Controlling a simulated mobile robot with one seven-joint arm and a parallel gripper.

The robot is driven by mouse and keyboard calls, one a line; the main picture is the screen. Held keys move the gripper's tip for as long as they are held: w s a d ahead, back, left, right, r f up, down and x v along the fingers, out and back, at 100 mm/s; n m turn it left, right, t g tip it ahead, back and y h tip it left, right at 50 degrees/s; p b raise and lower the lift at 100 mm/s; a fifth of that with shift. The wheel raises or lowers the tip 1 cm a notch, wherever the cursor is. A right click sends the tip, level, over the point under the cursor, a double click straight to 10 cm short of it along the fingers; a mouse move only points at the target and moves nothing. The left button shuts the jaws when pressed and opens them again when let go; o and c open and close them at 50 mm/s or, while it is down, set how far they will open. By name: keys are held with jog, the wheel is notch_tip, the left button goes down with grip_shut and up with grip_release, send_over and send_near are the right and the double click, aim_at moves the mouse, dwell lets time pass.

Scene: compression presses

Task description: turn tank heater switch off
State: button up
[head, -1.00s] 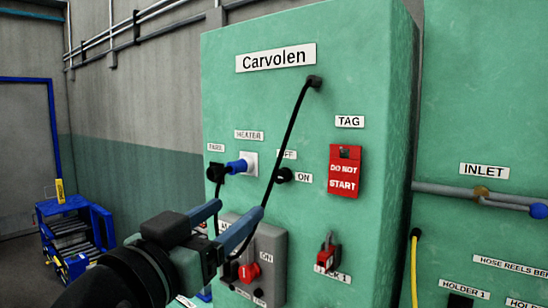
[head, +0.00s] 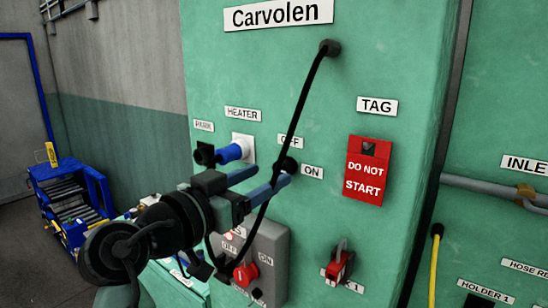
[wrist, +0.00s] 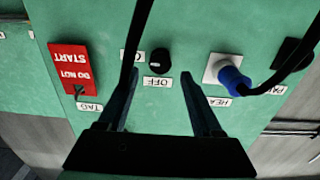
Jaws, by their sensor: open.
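The tank heater switch is a small round black knob (head: 288,165) on the green Carvolen panel (head: 225,75), between the OFF label (head: 290,142) and the ON label (head: 312,172). I cannot tell which label it points to. My gripper (head: 270,178) is open and empty, with its fingers toward the knob in the head view. In the wrist view, which is upside down, the knob (wrist: 160,60) lies ahead between the open fingers (wrist: 159,82). Contact is not visible. A fingertip and the black cable partly cover the knob in the head view.
A black cable (head: 304,100) hangs across the panel beside the knob. A blue plug (head: 232,152) sits in the HEATER socket. A red DO NOT START tag (head: 367,170) is to the right. A grey box with a red switch (head: 245,274) is below.

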aim_at(280, 168)
jog(key=shift+p+x, duration=0.4)
jog(key=shift+x, duration=0.85)
jog(key=shift+w+d, duration=0.35)
jog(key=shift+w, duration=0.1)
grip_shut()
